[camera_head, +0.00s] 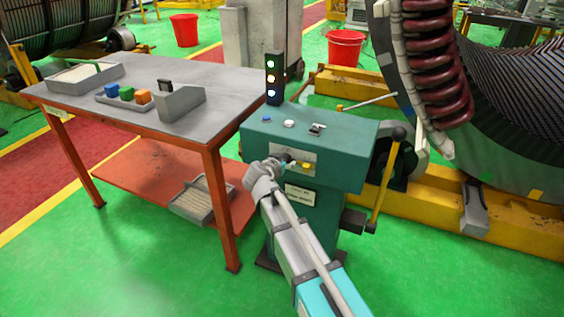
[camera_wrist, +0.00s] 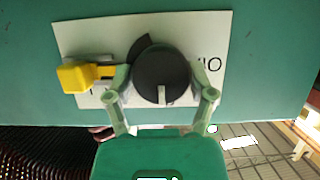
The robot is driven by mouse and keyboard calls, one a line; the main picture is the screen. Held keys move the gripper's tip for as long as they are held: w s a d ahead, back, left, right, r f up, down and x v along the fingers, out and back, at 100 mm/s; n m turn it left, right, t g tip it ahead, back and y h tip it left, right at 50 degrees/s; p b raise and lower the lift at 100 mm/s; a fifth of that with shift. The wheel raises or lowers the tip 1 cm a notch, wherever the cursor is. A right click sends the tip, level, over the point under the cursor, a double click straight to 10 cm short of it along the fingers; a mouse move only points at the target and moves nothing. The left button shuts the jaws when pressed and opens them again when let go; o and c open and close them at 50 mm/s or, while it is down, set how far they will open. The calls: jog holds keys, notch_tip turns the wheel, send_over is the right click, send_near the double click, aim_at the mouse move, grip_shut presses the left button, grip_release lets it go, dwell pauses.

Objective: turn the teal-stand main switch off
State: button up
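The teal stand (camera_head: 335,150) is in the middle of the head view, with a pale switch plate on its sloped front. In the wrist view the main switch is a round black knob (camera_wrist: 161,70) on that plate (camera_wrist: 85,36). A white mark on the knob points toward the bottom of the picture. My gripper (camera_wrist: 159,74) has one finger on each side of the knob, spread apart; a slim gap shows at the left, and contact at the right is unclear. In the head view my gripper (camera_head: 274,170) is at the plate and partly hides the switch.
A yellow part (camera_wrist: 75,76) sits beside the knob. The stand carries a lit signal tower (camera_head: 273,78), a blue button (camera_head: 266,118) and a lever with a yellow handle (camera_head: 384,185). A workbench (camera_head: 62,99) with trays stands left. The large stator (camera_head: 400,75) is right.

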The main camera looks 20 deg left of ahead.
jog(key=shift+a, duration=0.1)
jog(key=c, duration=0.4)
jog(key=shift+w+a, duration=0.1)
jog(key=shift+a, duration=0.35)
jog(key=shift+c, duration=0.2)
jog(key=shift+d, duration=0.35)
